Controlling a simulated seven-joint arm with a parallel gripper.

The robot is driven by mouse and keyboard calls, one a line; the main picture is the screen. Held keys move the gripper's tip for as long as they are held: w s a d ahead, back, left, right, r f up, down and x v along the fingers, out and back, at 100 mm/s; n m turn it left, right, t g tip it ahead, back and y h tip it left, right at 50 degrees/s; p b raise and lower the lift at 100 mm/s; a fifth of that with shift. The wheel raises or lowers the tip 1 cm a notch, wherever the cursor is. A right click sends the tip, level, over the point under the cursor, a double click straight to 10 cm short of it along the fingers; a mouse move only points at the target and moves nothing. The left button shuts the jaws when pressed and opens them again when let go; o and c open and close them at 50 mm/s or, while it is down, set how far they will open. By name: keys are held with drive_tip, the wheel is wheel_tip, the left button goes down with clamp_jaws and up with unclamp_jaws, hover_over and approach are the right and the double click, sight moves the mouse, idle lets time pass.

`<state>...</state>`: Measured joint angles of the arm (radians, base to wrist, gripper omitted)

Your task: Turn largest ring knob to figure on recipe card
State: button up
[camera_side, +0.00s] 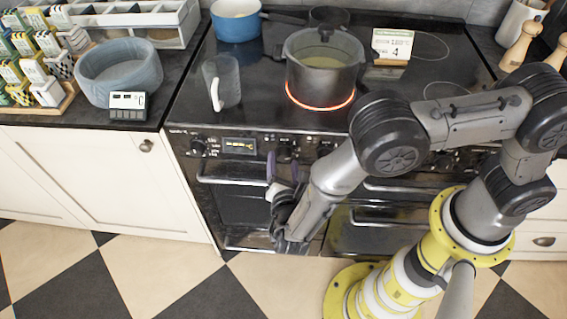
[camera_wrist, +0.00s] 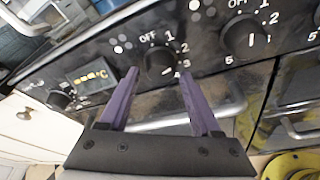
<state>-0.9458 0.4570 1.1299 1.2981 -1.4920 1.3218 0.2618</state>
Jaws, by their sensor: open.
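The recipe card (camera_side: 392,45) stands in a wooden holder at the back of the hob. It shows a temperature, hard to read, and a large 4. In the wrist view a black knob (camera_wrist: 158,60) marked OFF and numbers up to about 4 sits on the front panel. My gripper (camera_wrist: 158,74) is open, its purple fingers on either side of that knob's lower part; contact cannot be told. Which knob serves the largest ring cannot be told.
Another numbered knob (camera_wrist: 242,37) is to the right. A knob (camera_wrist: 60,101) and an orange display (camera_wrist: 91,77) are to the left. Oven handles (camera_wrist: 215,113) run below. A pot (camera_side: 322,72) stands on a glowing ring (camera_side: 320,106); a glass jug (camera_side: 222,82) is beside it.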

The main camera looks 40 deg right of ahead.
drive_tip(key=s+a+r+n+g+h, duration=0.2)
drive_tip(key=s+a+n+g+h, duration=0.25)
drive_tip(key=a+n, duration=0.5)
drive_tip(key=shift+n+t+y, duration=0.25)
drive_tip(key=shift+n+t, duration=0.2)
drive_tip(key=shift+n, duration=0.4)
drive_tip(key=shift+s+d+x, duration=0.15)
drive_tip(key=shift+s+x, duration=0.05)
drive_tip(key=shift+x, duration=1.6)
drive_tip(key=shift+s+d+x, duration=0.1)
drive_tip(key=shift+s+x, duration=0.05)
drive_tip(key=shift+x, duration=1.7)
drive_tip(key=shift+s+d+x, duration=0.15)
drive_tip(key=shift+s+x, duration=0.05)
drive_tip(key=shift+x, duration=1.6)
drive_tip(key=shift+r, duration=0.15)
drive_tip(key=c, duration=1)
